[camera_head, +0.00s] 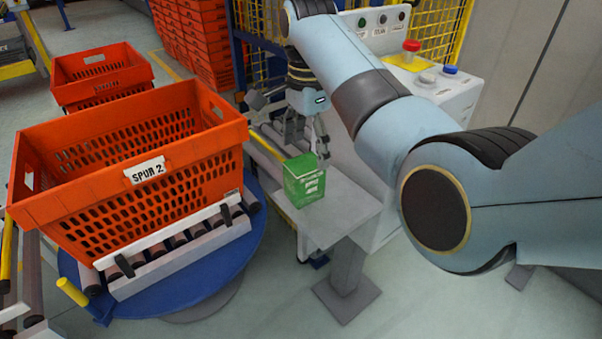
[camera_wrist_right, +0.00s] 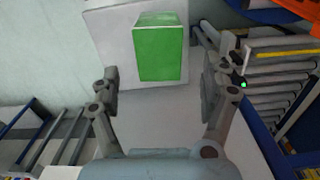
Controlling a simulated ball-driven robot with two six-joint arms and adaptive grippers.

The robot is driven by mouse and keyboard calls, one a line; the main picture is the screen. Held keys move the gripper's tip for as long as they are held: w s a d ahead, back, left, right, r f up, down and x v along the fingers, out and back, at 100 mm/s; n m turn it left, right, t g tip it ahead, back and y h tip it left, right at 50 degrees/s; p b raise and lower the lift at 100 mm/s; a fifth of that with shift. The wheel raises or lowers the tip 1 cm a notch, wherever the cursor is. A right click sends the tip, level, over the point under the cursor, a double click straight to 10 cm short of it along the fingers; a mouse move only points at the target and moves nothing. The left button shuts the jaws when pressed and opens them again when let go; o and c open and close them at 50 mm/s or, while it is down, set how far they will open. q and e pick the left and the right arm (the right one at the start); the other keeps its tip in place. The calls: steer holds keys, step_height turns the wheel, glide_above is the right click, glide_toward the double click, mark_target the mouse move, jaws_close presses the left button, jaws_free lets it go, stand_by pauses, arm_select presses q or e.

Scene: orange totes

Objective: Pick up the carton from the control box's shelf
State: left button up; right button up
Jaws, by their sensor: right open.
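A green carton (camera_head: 304,181) with white print stands upright on the grey shelf (camera_head: 345,212) of the control box (camera_head: 445,92). In the right wrist view the carton (camera_wrist_right: 161,52) shows ahead of my fingers, in line with the gap between them. My right gripper (camera_head: 308,148) is over the shelf, just behind the carton in the head view, with its fingers pointing down. In the wrist view its fingers (camera_wrist_right: 160,88) are spread wide with nothing between them. Whether a finger touches the carton cannot be told. My left gripper is not in view.
A large orange tote (camera_head: 130,170) labelled SPUR 2 sits on rollers over a blue turntable (camera_head: 215,270), left of the shelf. Another orange tote (camera_head: 100,75) stands behind it. The control box carries red and blue buttons. Yellow mesh fencing (camera_head: 440,30) and stacked orange totes (camera_head: 195,40) stand behind.

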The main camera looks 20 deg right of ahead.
mark_target(307, 162)
step_height(307, 162, down, 3)
steer(key=shift+s+r, duration=0.1)
steer(key=shift+r, duration=0.1)
steer(key=shift+f, duration=0.35)
steer(key=f, duration=0.4)
steer(key=shift+a+f+b, duration=0.25)
steer(key=shift+a+b, duration=0.05)
steer(key=shift+b, duration=0.1)
steer(key=shift+f, duration=0.35)
steer(key=shift+c, duration=0.3)
steer(key=c, duration=1.4)
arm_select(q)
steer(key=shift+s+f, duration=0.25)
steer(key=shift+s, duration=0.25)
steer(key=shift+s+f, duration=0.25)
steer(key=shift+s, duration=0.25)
arm_select(e)
steer(key=shift+r, duration=0.1)
steer(key=shift+c, duration=0.2)
